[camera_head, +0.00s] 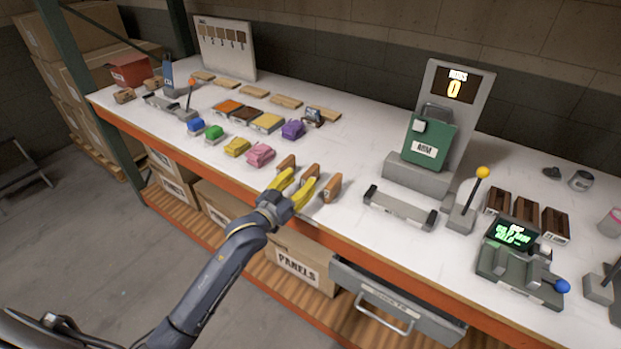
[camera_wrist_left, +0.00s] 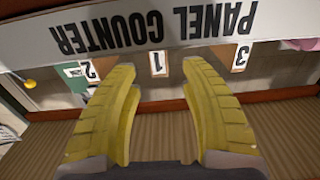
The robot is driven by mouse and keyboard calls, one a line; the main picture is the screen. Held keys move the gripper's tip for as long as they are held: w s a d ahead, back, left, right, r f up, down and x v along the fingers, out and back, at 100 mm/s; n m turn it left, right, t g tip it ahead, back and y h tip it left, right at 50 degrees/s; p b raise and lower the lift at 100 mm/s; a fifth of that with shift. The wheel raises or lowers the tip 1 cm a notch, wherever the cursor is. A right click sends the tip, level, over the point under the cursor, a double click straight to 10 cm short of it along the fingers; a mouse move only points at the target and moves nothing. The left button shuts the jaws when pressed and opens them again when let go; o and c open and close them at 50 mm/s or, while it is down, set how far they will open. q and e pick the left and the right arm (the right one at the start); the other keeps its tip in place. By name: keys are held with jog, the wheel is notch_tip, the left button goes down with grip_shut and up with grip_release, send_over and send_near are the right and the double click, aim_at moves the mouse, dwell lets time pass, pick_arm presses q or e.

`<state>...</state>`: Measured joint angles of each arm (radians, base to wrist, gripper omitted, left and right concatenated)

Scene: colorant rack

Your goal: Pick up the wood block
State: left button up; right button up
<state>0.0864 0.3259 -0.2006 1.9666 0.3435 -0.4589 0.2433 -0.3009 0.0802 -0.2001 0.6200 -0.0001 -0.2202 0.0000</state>
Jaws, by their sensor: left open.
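Several things could be the wood block. Small brown wooden pieces stand at the bench's front edge: one (camera_head: 287,162) behind my left gripper, one (camera_head: 311,170) close by, and one (camera_head: 332,187) to its right. Flat light wood pieces (camera_head: 286,101) lie farther back. My left gripper (camera_head: 293,182) is open, with yellow fingers at the front edge among the brown pieces. In the left wrist view the open fingers (camera_wrist_left: 160,95) have nothing between them; an upside-down PANEL COUNTER sign (camera_wrist_left: 150,28) is ahead, with tags numbered 1, 2 and 3. My right gripper is not in view.
A grey tray (camera_head: 400,207), a yellow-knobbed lever (camera_head: 462,212) and a green-screen device (camera_head: 520,262) stand to the right. White bench top (camera_head: 350,145) is clear behind the brown pieces.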

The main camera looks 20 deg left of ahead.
aim_at(310, 171)
pick_arm(q)
jog(key=shift+x, duration=2.8)
jog(key=shift+f, duration=0.1)
jog(key=shift+c, duration=0.4)
grip_shut()
